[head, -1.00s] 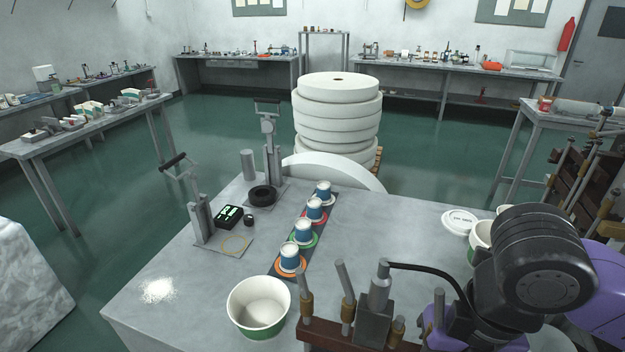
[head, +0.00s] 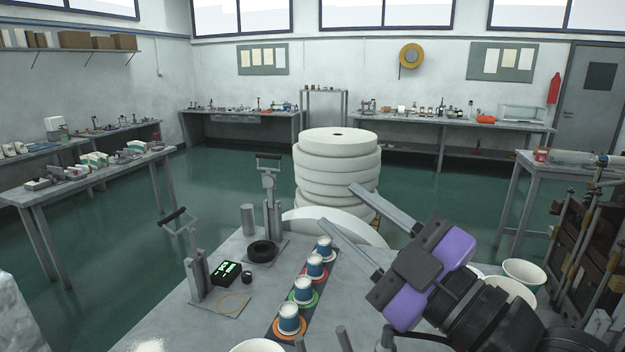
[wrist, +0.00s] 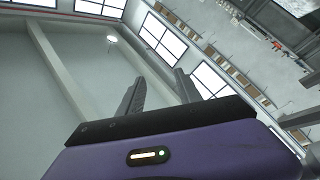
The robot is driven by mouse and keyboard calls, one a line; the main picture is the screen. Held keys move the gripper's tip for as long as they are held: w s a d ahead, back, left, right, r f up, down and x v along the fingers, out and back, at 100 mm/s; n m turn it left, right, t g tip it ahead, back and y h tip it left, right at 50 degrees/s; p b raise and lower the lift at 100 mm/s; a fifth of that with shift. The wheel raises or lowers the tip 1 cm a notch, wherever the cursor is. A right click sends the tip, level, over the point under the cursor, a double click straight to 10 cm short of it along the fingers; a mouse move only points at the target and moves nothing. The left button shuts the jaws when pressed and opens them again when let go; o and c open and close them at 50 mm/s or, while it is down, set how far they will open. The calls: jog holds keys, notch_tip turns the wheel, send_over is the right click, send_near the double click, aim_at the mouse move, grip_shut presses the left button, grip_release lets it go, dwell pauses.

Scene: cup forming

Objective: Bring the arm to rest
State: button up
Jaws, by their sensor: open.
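My gripper (head: 365,222) is raised above the right side of the grey workbench (head: 180,318) in the head view, its two long fingers apart and nothing between them. The wrist view also shows the gripper (wrist: 158,88) with both fingers spread and empty, facing the ceiling and upper windows. Several blue-and-white cups (head: 315,266) stand in a row on coloured rings on a dark strip, left of and below my gripper. My gripper touches nothing that I can see.
White rolls (head: 337,170) are stacked behind. Tubs (head: 524,274) sit at the right.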

jog(key=s+d+f+m+t+h+b, duration=0.1)
jog(key=s+d+f+m+t+h, duration=0.3)
jog(key=d+f+m+h, duration=0.55)
jog(key=s+d+f+m+t+h, duration=0.2)
jog(key=s+d+f+m+h, duration=0.3)
jog(key=m, duration=0.7)
jog(key=s+f+n+g+b, duration=0.1)
jog(key=s+f+n+g, duration=0.1)
jog(key=s+f, duration=0.9)
jog(key=s+f+n+g+y, duration=0.1)
jog(key=s+f+n+g, duration=0.2)
jog(key=s+f, duration=0.7)
jog(key=s+g, duration=0.2)
jog(key=s, duration=0.3)
jog(key=shift+s+d+f+b, duration=0.3)
jog(key=shift+s+f+b, duration=0.05)
jog(key=shift+f, duration=0.05)
jog(key=shift+o, duration=0.5)
jog(key=shift+y, duration=0.25)
